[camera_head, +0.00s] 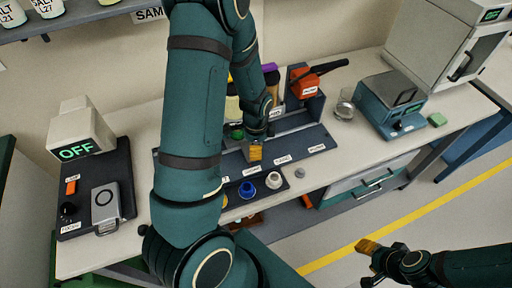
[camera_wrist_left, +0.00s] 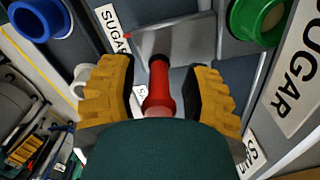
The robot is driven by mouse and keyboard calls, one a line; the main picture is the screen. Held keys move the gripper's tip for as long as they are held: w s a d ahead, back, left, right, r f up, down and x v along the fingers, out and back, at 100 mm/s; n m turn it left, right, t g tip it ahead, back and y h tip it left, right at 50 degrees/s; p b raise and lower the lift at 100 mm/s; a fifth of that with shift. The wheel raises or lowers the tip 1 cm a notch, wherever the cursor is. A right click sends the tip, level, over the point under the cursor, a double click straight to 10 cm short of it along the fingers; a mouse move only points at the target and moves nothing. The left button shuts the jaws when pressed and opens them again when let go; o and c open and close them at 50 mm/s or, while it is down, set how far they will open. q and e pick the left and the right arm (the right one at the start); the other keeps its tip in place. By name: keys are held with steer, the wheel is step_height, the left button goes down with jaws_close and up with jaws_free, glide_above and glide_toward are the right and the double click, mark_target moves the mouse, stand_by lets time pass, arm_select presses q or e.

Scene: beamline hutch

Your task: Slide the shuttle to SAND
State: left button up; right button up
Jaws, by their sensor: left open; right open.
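In the left wrist view a red handle (camera_wrist_left: 159,88), apparently the shuttle's, stands up between the yellow-padded fingers of my left gripper (camera_wrist_left: 162,80). The gripper is open around the handle, with a gap on each side. A grey plate (camera_wrist_left: 178,38) lies beyond the handle. SUGAR labels (camera_wrist_left: 300,88) show on both sides, and a partly hidden label (camera_wrist_left: 256,152) is at lower right. In the head view my left gripper (camera_head: 254,152) is low over the dark rig (camera_head: 338,160), and the handle is hidden there. My right gripper (camera_head: 368,246) is open and empty, out over the floor.
A blue ring (camera_head: 247,190) and a white cup (camera_head: 273,180) sit in front of the rig. A green ring (camera_wrist_left: 256,18) is close by in the wrist view. An orange tool (camera_head: 305,85), a glass beaker (camera_head: 345,104) and a blue scale (camera_head: 390,102) stand to the right.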

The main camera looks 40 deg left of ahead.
arm_select(q)
steer(key=shift+f, duration=0.25)
jaws_close()
steer(key=w+d, duration=0.1)
steer(key=w, duration=0.2)
steer(key=w+d+b, duration=0.1)
steer(key=w+d, duration=0.1)
steer(key=w, duration=0.1)
steer(key=w+d, duration=0.2)
steer(key=w, duration=0.1)
steer(key=shift+w+d, duration=0.1)
steer(key=shift+w, duration=0.25)
jaws_free()
